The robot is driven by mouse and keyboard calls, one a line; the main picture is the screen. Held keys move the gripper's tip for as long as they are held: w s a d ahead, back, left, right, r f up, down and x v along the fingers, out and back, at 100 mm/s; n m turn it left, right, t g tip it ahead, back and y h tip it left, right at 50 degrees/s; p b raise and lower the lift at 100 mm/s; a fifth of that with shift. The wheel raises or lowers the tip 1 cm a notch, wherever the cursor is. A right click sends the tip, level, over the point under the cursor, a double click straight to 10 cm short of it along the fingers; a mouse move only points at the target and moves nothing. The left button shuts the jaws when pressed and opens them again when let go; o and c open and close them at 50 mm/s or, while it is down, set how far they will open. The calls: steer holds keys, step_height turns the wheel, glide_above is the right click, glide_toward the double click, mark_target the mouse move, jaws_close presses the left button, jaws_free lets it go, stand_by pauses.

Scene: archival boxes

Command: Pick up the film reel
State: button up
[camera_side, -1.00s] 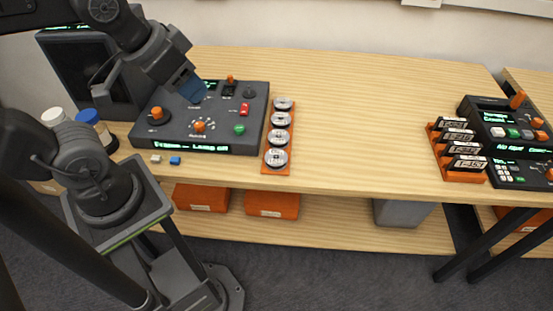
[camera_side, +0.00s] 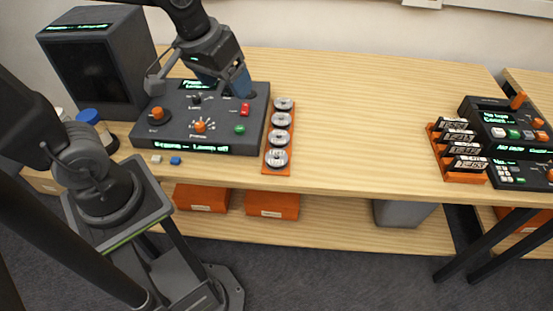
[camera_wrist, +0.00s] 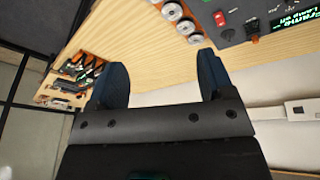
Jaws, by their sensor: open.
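Several silver film reels stand in a row on an orange rack (camera_side: 266,169) at the right side of the control panel. The nearest reel (camera_side: 277,158) and the farthest reel (camera_side: 283,103) show clearly in the side view.
The dark control panel (camera_side: 185,128) with knobs and buttons lies left of the rack. A dark box with a screen (camera_side: 95,70) stands behind it. An orange rack of labelled items (camera_side: 465,176) and a dark console (camera_side: 505,125) are at the right. The middle tabletop is clear.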

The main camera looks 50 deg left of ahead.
steer(key=w+d+f+n+g, duration=0.1)
steer(key=w+f+n+g, duration=0.15)
steer(key=w+f, duration=0.4)
steer(key=n+g, duration=0.1)
steer(key=n, duration=0.2)
glide_above(277, 154)
steer(key=f, duration=1)
steer(key=d+f, duration=0.1)
steer(key=f, duration=0.4)
steer(key=shift+s, duration=0.35)
steer(key=f, duration=0.2)
steer(key=a+f, duration=0.1)
steer(key=f, duration=0.1)
steer(key=shift+w+f, duration=0.1)
steer(key=shift+w, duration=0.15)
steer(key=shift+f, duration=0.6)
steer(key=shift+c, duration=0.3)
steer(key=c, duration=0.6)
